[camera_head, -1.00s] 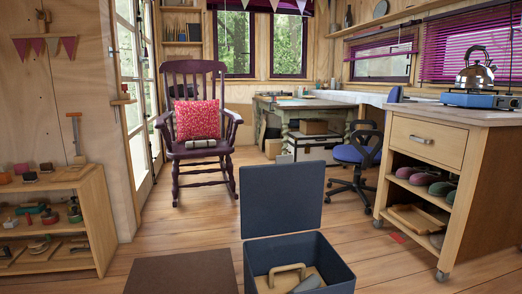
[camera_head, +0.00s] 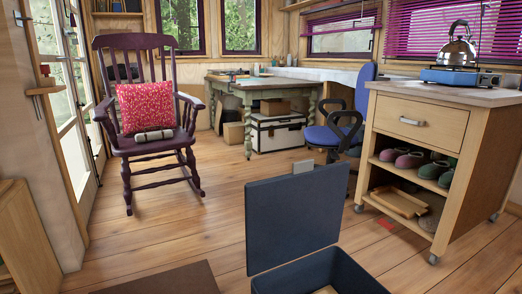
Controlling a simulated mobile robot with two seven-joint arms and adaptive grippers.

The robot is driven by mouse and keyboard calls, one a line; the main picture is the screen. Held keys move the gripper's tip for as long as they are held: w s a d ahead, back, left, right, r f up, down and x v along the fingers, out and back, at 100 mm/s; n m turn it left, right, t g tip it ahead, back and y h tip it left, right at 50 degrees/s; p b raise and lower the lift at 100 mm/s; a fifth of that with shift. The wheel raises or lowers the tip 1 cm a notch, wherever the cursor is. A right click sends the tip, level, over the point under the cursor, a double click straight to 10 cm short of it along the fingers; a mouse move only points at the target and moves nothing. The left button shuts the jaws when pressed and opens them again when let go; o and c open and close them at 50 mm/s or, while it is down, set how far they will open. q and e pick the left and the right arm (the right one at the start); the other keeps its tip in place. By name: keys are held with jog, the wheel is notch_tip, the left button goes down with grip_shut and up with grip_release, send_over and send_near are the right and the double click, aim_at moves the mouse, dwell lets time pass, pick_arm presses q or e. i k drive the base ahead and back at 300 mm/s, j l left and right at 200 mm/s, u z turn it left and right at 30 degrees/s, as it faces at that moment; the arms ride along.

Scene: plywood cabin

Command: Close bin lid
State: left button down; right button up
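The dark blue-grey bin (camera_head: 335,276) stands on the floor at the bottom of the head view, its front cut off by the frame edge. Its lid (camera_head: 295,222) is open and stands roughly upright at the back of the bin, tilted a little in the picture. Part of the bin's inside shows, with a bit of something tan (camera_head: 326,290) at the very bottom. A small grey block-like piece (camera_head: 303,167) shows just at the lid's top edge; I cannot tell what it is. Neither of my grippers can be made out.
A drawer cart (camera_head: 425,122) with a kettle on a stove stands at the right. A blue office chair (camera_head: 328,136) is behind the lid. A purple rocking chair (camera_head: 150,170) stands at the left. A dark mat (camera_head: 165,280) lies left of the bin. Wooden floor is clear between.

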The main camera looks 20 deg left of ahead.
aim_at(294, 215)
jog(key=i+j, duration=0.15)
jog(key=j, duration=0.2)
jog(key=i+j, duration=0.1)
jog(key=j, duration=0.3)
jog(key=i+j, duration=0.15)
jog(key=j, duration=0.2)
jog(key=i+j, duration=0.1)
jog(key=j, duration=0.25)
jog(key=u, duration=0.05)
